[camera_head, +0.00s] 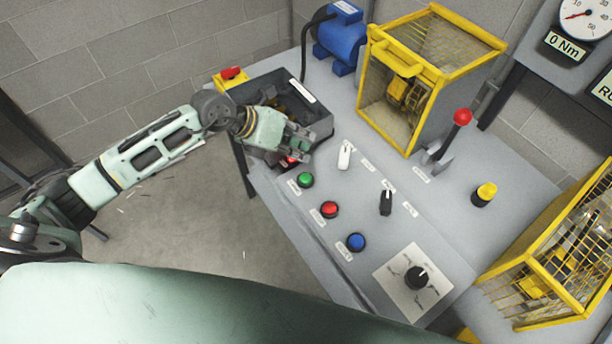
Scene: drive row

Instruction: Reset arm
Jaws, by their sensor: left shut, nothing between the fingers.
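My left arm comes in from the left, and my left gripper (300,148) is over the near edge of the dark open box at the far left end of the grey bench (265,190). The gripper is shut and holds nothing. A bit of red (291,160) shows just under its fingertips; I cannot tell what it belongs to. The green button (305,180) is a little below the fingers in the picture, apart from them. My right gripper is not in view.
A red button (329,209), a blue button (356,242), a white switch (345,157) and black knobs (416,278) stand on the bench. Behind are a blue motor (342,40), a yellow cage (398,75) and a red-topped lever (462,117). Another cage (545,262) stands right.

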